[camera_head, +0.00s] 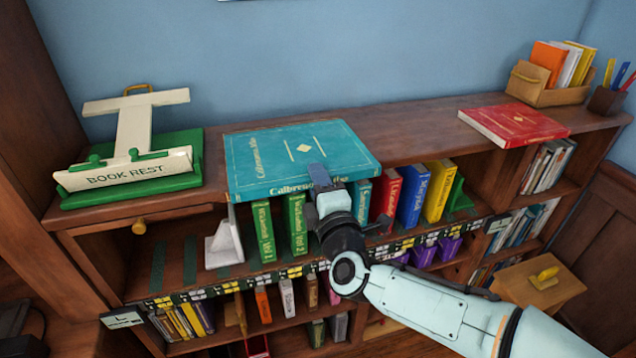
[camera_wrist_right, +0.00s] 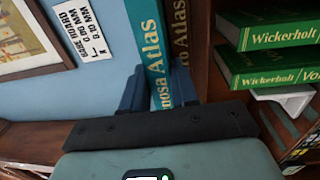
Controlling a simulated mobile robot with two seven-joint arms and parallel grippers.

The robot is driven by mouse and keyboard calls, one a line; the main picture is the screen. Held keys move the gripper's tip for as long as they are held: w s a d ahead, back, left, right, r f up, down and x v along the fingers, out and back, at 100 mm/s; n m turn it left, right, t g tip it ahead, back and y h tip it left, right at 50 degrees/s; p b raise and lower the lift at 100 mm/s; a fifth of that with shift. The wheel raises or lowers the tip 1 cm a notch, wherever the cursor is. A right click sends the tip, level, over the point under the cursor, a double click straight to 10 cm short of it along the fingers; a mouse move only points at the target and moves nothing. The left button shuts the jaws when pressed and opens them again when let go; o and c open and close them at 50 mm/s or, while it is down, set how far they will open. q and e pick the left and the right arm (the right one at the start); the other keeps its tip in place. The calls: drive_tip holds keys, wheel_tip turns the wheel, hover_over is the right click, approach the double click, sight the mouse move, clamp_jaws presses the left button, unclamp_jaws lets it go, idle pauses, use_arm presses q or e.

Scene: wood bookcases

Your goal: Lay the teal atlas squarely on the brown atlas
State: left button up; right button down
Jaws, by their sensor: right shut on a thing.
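The teal atlas (camera_head: 262,150) lies flat, cover up, over the middle of the bookcase top, its lettered spine towards me. My right gripper (camera_head: 320,178) is shut on it at the spine edge. In the right wrist view, turned on its side, the teal spine (camera_wrist_right: 147,28) shows between the gripper's fingers (camera_wrist_right: 158,88). The brown atlas (camera_wrist_right: 181,35) is directly under the teal one there, their spines running along each other. I cannot tell whether they touch. The brown atlas is hidden in the head view. My left gripper is not in view.
A book rest (camera_head: 135,155) stands left of the teal atlas. A red book (camera_head: 512,124) lies to the right, with a wooden box of books (camera_head: 545,95) and a pencil cup (camera_head: 606,100) beyond.

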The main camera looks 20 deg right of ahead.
drive_tip(key=shift+r, duration=0.15)
drive_tip(key=c, duration=0.9)
unclamp_jaws()
drive_tip(key=shift+f, duration=0.25)
drive_tip(key=shift+o, duration=0.2)
